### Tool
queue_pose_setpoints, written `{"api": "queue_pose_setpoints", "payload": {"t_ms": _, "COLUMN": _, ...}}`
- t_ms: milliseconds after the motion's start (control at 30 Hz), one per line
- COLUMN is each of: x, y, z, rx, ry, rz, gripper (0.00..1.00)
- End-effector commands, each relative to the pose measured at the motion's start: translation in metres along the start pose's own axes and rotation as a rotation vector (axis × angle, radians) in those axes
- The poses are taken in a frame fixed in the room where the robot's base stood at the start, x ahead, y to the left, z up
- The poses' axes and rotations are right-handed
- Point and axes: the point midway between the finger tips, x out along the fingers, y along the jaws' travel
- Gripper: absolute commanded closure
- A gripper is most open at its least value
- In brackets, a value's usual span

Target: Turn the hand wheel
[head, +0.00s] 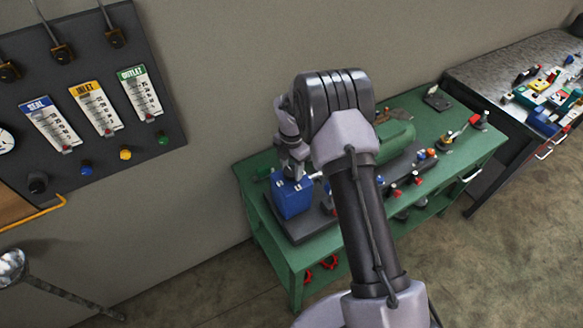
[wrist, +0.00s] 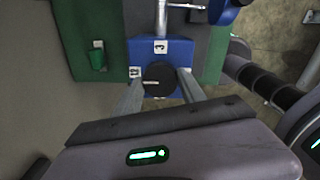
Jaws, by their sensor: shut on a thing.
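A blue block (head: 291,198) stands at the left end of the green table, and it also shows in the wrist view (wrist: 178,62) with number labels on it. A black round knob (wrist: 159,78) sits on the block's near side; I cannot tell for sure that it is the hand wheel. My gripper (wrist: 160,83) has one finger on each side of this knob and is shut on it. In the head view my gripper (head: 294,168) is just above the block, and the knob is hidden there.
The green table (head: 262,222) also holds a green motor-like body (head: 396,142) and several small red-handled parts. Red wheels (head: 329,262) lie on its lower shelf. A gauge panel (head: 88,62) hangs on the wall at left. A second bench (head: 490,70) stands at right.

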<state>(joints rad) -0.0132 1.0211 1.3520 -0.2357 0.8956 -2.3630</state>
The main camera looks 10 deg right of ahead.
Motion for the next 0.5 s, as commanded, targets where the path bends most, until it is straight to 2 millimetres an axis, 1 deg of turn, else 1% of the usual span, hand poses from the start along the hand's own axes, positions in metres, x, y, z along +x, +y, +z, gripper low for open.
{"api": "queue_pose_setpoints", "payload": {"t_ms": 433, "x": -0.0007, "y": 0.0006, "z": 0.0005, "rx": -0.008, "ry": -0.002, "rz": 0.002, "gripper": 0.93}}
{"api": "queue_pose_setpoints", "payload": {"t_ms": 467, "x": -0.0006, "y": 0.0006, "z": 0.0005, "rx": -0.008, "ry": -0.001, "rz": 0.002, "gripper": 0.47}}
{"api": "queue_pose_setpoints", "payload": {"t_ms": 500, "x": -0.0006, "y": 0.0006, "z": 0.0005, "rx": -0.007, "ry": -0.001, "rz": 0.002, "gripper": 0.39}}
